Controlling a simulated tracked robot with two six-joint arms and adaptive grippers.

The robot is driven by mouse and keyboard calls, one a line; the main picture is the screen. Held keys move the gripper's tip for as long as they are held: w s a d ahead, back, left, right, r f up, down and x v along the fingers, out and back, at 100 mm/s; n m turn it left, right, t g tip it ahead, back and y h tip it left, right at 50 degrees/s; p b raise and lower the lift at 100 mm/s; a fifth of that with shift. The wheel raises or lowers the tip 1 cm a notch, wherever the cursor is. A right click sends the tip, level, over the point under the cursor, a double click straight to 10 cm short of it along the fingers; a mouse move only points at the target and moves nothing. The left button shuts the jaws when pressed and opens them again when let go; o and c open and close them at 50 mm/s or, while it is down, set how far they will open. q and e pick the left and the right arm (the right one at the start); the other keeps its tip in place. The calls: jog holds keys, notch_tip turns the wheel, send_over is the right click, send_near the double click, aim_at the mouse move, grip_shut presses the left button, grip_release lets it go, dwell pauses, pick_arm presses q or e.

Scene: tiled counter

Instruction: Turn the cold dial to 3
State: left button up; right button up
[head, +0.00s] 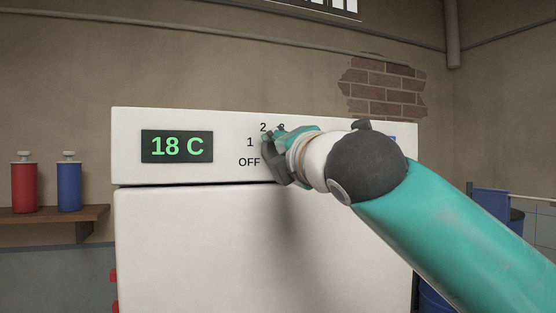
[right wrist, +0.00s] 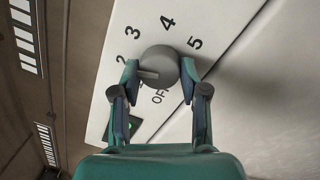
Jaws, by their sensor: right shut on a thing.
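The cold dial (right wrist: 160,62) is a round grey knob on the white front panel (head: 225,118). Its light pointer mark faces left in the right wrist view, roughly between 1 and 2; the 1 is hidden there by a finger. The 3 (right wrist: 132,33) shows at the upper left of the dial. My right gripper (right wrist: 158,75) is shut on the dial, one finger on each side. In the head view my right gripper (head: 272,147) covers the dial and part of its scale. My left gripper is not in view.
A display (head: 177,146) on the panel reads 18 C in green. A red bottle (head: 24,186) and a blue bottle (head: 69,186) stand on a wooden shelf (head: 85,214) at the left.

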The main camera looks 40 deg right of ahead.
jog(key=m, duration=0.2)
jog(key=m+b, duration=0.1)
jog(key=m, duration=0.1)
jog(key=shift+w+a+f+h, duration=0.1)
jog(key=shift+f+h, duration=0.15)
jog(key=shift+h, duration=0.05)
jog(key=m+b, duration=0.1)
jog(key=m, duration=0.4)
jog(key=shift+g, duration=0.4)
jog(key=o, duration=1.1)
jog(key=shift+r, duration=0.1)
jog(key=shift+o, duration=0.2)
jog(key=shift+h, duration=0.3)
jog(key=shift+r, duration=0.1)
jog(key=v, duration=1.2)
